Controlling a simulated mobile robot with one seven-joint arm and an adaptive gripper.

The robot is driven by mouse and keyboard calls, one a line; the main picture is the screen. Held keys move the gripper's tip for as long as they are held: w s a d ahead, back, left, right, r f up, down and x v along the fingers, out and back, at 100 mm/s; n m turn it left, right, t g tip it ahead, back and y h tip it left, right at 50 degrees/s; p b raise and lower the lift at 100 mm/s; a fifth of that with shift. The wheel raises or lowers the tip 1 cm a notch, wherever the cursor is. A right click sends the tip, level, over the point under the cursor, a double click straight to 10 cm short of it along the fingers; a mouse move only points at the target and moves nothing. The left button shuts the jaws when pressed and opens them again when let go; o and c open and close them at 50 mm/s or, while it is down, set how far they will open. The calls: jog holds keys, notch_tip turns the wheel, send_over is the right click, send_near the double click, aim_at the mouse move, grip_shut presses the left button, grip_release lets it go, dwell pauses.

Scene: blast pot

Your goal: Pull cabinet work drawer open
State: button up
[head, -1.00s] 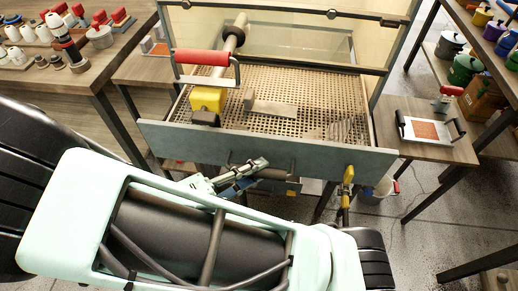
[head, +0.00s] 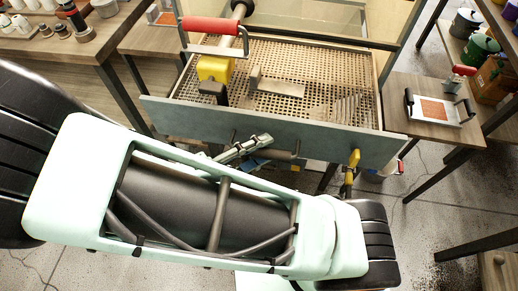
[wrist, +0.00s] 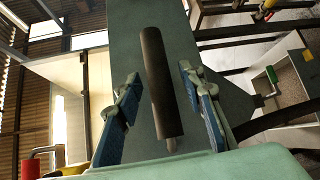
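The cabinet's work drawer (head: 215,121) has a grey-green front panel and a perforated tray behind it. Its front also shows in the wrist view (wrist: 205,50). A dark cylindrical handle (wrist: 158,85) is fixed on the front and is partly hidden in the head view. My gripper (wrist: 158,73) is open, with one finger on each side of the handle. Narrow gaps show between handle and fingers in the wrist view. In the head view my gripper (head: 243,148) is at the middle of the drawer front, and my arm covers the area below.
A red-handled tool with a yellow block (head: 212,68) and a small wedge-like piece (head: 275,87) are on the tray. A yellow fitting (head: 354,158) is at the front's right. Tables flank the cabinet; the right one holds a framed orange plate (head: 436,108).

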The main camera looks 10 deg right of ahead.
jog(key=v, duration=1.2)
dwell(0.3)
